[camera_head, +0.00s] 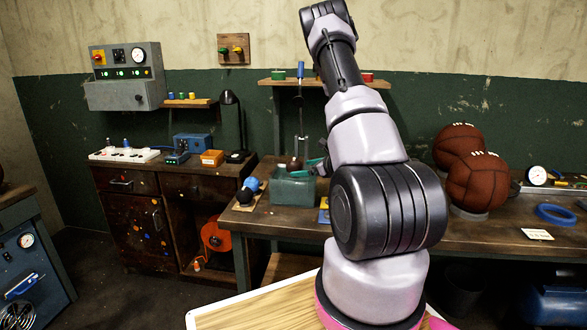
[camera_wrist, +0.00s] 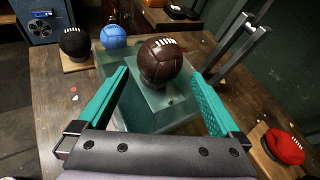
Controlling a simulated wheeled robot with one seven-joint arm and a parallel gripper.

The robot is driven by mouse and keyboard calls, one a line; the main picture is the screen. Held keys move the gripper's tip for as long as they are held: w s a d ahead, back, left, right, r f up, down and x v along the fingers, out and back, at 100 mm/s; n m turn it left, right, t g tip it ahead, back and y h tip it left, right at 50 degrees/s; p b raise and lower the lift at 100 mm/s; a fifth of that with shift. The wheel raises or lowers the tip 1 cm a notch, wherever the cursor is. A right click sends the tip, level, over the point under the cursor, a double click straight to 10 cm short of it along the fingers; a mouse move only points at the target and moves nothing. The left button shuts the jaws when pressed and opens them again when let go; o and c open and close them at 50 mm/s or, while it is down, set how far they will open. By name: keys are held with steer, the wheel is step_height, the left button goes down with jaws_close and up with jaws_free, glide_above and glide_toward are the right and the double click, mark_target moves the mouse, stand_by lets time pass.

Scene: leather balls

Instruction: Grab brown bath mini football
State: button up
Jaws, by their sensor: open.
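The brown mini football (camera_wrist: 161,62), dark with white lacing, rests on a teal translucent box-like stand (camera_wrist: 165,118) in the wrist view. My gripper (camera_wrist: 158,77) is open, its two teal fingers reaching forward on either side of the ball. Gaps show between ball and fingers, so it is not gripped. In the head view the stand (camera_head: 293,190) is on the workbench and the ball (camera_head: 296,164) is a small dark shape above it. My gripper is there too, partly hidden by my arm.
A black ball (camera_wrist: 75,42) and a blue ball (camera_wrist: 113,37) sit left of the stand. A red ball (camera_wrist: 284,146) lies at right. A metal upright (camera_wrist: 236,45) stands close behind the right finger. Two large brown balls (camera_head: 477,183) are further right on the workbench (camera_head: 300,222).

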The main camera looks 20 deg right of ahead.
mark_target(294, 166)
steer(key=x, duration=0.3)
steer(key=r+x, duration=0.1)
steer(key=x, duration=0.1)
steer(key=shift+w+a+f, duration=0.1)
steer(key=shift+w+a, duration=0.1)
steer(key=shift+a, duration=0.05)
steer(key=c, duration=1.3)
